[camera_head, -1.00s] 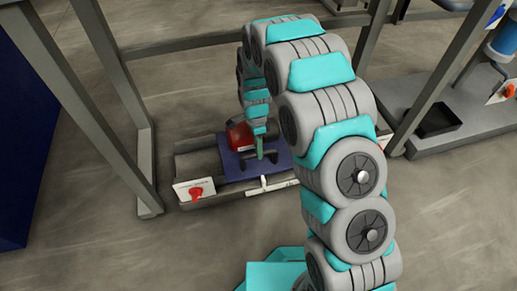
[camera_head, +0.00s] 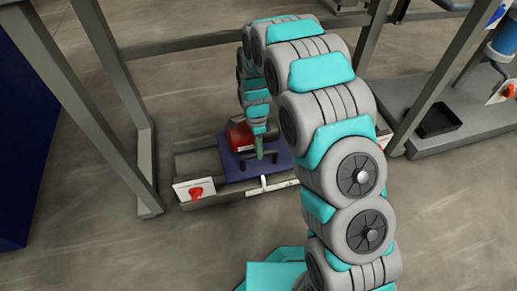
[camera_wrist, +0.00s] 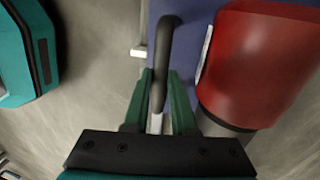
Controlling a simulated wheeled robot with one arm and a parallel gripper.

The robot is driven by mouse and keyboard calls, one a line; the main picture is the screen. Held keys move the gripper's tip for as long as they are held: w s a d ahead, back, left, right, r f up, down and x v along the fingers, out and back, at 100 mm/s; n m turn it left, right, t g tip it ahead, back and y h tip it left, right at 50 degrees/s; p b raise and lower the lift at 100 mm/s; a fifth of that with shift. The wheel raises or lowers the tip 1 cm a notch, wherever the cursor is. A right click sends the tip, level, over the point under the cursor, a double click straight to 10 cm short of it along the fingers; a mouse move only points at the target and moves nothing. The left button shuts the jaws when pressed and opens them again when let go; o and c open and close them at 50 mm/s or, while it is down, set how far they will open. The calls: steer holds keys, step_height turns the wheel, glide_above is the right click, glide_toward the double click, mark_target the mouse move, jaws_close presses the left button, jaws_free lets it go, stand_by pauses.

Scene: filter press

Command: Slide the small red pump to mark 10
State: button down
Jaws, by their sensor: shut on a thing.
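The small red pump (camera_head: 238,137) sits on a blue sliding plate (camera_head: 233,173) on a low rail frame in the head view; my arm hides part of it. In the wrist view the red pump body (camera_wrist: 258,60) fills the right side, with the blue plate (camera_wrist: 192,38) beside it. My gripper (camera_head: 259,155) is at the plate. In the wrist view my gripper (camera_wrist: 160,98) is shut on a dark bar handle (camera_wrist: 167,40) that stands on the plate. A white pointer (camera_head: 264,183) shows at the plate's front edge; scale marks are too small to read.
A red knob (camera_head: 196,193) on a white plate is at the rail's left end. Grey frame posts (camera_head: 140,130) stand left and right of the rail. A black tray (camera_head: 438,121) lies on a platform at right. Open floor lies in front.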

steer(key=w+d, duration=0.1)
steer(key=d, duration=0.2)
steer(key=w+d+p, duration=0.1)
steer(key=d, duration=0.5)
steer(key=shift+w+d, duration=0.4)
steer(key=c, duration=0.7)
jaws_free()
steer(key=shift+c, duration=0.2)
step_height(320, 180, up, 8)
steer(key=w+p, duration=0.1)
steer(key=shift+w+a+f, duration=0.15)
steer(key=shift+w+a, duration=0.05)
steer(key=shift+a, duration=0.05)
